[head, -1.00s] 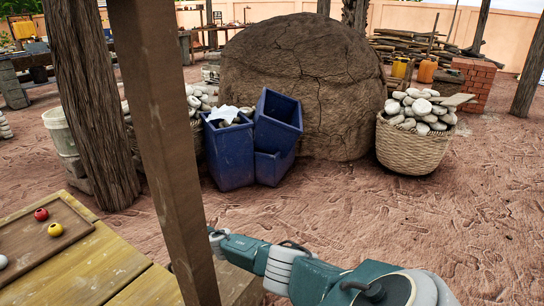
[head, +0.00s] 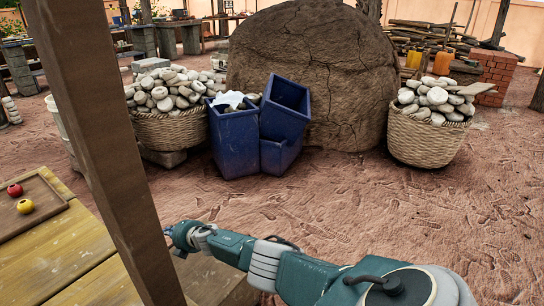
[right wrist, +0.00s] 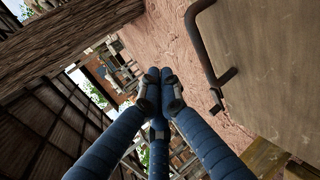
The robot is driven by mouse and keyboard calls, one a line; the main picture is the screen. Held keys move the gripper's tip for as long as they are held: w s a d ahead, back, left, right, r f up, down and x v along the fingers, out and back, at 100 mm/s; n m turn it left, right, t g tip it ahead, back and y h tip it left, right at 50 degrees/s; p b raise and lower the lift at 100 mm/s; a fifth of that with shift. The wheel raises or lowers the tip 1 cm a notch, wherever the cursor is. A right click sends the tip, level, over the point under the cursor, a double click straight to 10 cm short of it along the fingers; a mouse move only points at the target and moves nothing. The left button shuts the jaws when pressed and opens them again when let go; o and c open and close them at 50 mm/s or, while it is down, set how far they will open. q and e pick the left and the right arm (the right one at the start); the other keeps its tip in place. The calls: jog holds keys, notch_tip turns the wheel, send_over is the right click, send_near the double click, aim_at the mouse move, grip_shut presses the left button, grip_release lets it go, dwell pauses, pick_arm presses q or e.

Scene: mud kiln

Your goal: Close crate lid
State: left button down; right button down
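In the right wrist view a flat wooden panel (right wrist: 270,70) with a dark bent metal handle (right wrist: 204,45) fills the right side; it looks like the crate lid. My right gripper (right wrist: 158,74) is left of the handle, apart from it in the picture, with its blue fingers together and nothing visible between them. In the head view the right gripper (head: 181,238) is beside the wooden post, above a low brown wooden surface (head: 214,283) that may be part of the crate. Post and arm hide much of it, so I cannot tell the lid's angle. My left gripper is out of view.
A wooden post (head: 100,150) stands close in front. A plank table (head: 65,260) with a tray of small balls is at left. Blue bins (head: 234,145) and stone-filled baskets (head: 425,139) stand by the mud kiln (head: 320,70). The ground at right is clear.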

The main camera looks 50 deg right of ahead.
dwell(0.8)
jog(key=shift+s+d+r, duration=0.1)
jog(key=shift+d+r, duration=0.05)
jog(key=shift+r, duration=0.05)
jog(key=s, duration=1.2)
jog(key=shift+s+d, duration=0.25)
jog(key=shift+s, duration=0.15)
